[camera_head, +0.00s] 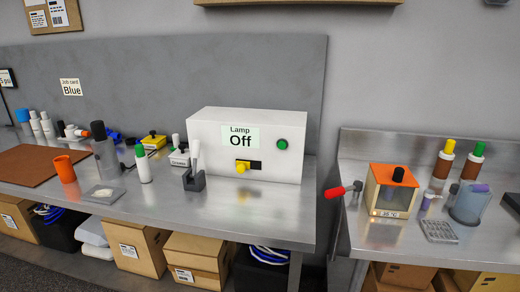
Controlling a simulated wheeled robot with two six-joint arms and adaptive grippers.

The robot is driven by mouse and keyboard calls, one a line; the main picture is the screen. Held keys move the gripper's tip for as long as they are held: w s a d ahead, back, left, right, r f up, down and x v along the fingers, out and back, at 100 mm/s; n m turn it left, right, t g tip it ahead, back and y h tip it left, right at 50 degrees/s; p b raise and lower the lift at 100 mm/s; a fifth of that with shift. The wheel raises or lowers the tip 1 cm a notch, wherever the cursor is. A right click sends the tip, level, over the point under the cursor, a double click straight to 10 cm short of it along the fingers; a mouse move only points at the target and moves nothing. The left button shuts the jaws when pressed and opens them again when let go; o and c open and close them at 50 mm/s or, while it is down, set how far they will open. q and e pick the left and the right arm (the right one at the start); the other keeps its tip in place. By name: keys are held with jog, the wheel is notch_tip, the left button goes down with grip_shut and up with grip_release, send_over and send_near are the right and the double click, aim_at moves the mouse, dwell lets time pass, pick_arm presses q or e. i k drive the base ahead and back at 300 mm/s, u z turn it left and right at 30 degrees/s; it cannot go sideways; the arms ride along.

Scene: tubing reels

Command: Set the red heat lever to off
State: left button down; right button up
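The red heat lever (335,192) sticks out to the left from a small metal mount beside a box with an orange top (394,176). It lies close to horizontal, with its red grip over the gap between the two benches. The box has a black knob on top, clear-looking sides and a small lit display (388,213) low on its front, too small to read. An orange glow shows near the display. Neither of my grippers is in view.
The right bench (390,240) also holds a grey rack (439,230), a blue-grey clear container (468,205) and capped bottles (443,160). The left bench (240,215) holds a white lamp box (247,145) reading "Off" and a lever in a dark stand (194,180). A gap separates the benches.

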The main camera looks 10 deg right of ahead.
aim_at(358, 186)
jog(key=z, duration=1.4)
